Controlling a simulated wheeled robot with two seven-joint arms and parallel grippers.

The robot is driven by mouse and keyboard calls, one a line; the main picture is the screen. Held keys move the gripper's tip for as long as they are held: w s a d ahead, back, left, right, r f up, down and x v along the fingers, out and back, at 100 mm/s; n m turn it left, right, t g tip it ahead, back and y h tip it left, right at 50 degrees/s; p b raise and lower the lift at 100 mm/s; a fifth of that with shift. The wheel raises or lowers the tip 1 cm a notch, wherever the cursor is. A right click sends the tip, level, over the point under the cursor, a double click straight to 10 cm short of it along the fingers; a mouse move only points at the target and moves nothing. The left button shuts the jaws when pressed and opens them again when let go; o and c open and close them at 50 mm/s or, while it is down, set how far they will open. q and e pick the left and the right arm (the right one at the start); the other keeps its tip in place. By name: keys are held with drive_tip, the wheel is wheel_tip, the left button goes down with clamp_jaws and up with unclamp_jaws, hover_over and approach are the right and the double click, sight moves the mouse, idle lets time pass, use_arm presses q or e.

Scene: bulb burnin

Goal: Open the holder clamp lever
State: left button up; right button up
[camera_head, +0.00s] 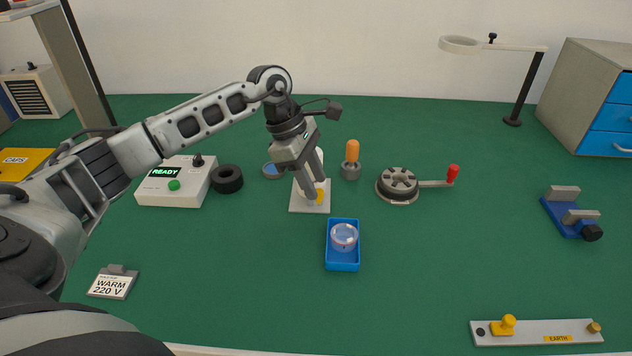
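A round dark grey fixture (398,187) stands on the green table right of centre. A grey arm runs right from it to an upright red handle (453,174). Left of it is a pale square plate (299,206) with a yellow part (320,195) and a white upright piece, mostly hidden behind my gripper. I cannot tell for certain which of these is the holder clamp lever. My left gripper (308,188) points down over the pale plate, close to the yellow part. Its finger gap and any contact are unclear. My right gripper is out of view.
An orange-handled item (352,160) stands just right of my gripper. A blue tray (343,262) with a clear round piece lies in front. A READY box (175,185) and black ring (227,179) are left. The table's right middle is mostly free.

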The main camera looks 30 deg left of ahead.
use_arm(q)
drive_tip(key=shift+x, duration=0.9)
drive_tip(key=shift+c, duration=0.3)
clamp_jaws()
